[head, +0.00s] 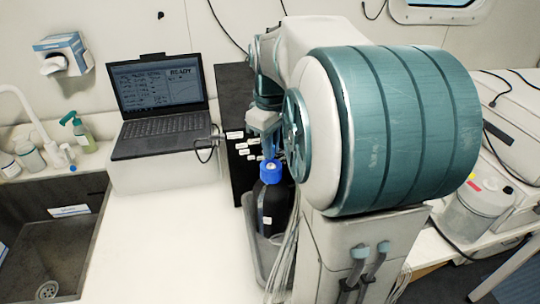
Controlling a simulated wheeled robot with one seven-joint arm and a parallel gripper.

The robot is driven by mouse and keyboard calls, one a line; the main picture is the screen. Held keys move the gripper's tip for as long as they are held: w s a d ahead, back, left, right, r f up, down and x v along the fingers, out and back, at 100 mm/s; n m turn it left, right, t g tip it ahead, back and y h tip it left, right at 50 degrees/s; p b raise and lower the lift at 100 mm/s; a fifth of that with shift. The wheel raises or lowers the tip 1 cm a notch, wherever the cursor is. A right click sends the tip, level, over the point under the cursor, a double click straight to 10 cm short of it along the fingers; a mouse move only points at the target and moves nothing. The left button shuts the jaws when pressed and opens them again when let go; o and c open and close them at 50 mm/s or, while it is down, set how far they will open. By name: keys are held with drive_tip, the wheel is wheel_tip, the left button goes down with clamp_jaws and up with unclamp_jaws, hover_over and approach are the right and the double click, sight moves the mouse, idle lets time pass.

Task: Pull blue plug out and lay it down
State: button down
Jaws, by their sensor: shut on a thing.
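My gripper (267,145) points down at the black panel (234,95), just behind the blue-capped dark bottle (272,207). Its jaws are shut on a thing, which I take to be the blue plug. The plug itself cannot be made out between the fingers, so I cannot tell whether it is still seated. Several small white labels (241,146) show on the panel beside the gripper. My arm hides the panel's right side.
The dark bottle stands in a grey tray (252,235) close in front of my gripper. A laptop (160,100) on a white box stands to the left, with a cable at its right side. The white counter (165,240) is clear in front; a sink lies further left.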

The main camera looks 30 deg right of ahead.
drive_tip(key=shift+r+p, duration=1.2)
drive_tip(key=shift+r, duration=0.4)
drive_tip(key=shift+r+p, duration=0.3)
drive_tip(key=shift+r, duration=0.05)
wheel_tip(320, 180, up, 2)
drive_tip(key=shift+r+p, duration=0.1)
drive_tip(key=shift+p, duration=0.85)
drive_tip(key=w+a+f, duration=0.1)
drive_tip(key=w+a, duration=0.1)
drive_tip(key=a, duration=1.6)
drive_tip(key=f+b, duration=0.7)
drive_tip(key=f, duration=0.3)
drive_tip(key=f+b, duration=0.8)
drive_tip(key=f, duration=0.2)
drive_tip(key=f+b, duration=0.8)
drive_tip(key=f, duration=0.3)
drive_tip(key=shift+s+d, duration=0.25)
drive_tip(key=shift+d, duration=0.15)
drive_tip(key=c, duration=1.4)
unclamp_jaws()
drive_tip(key=shift+o, duration=0.2)
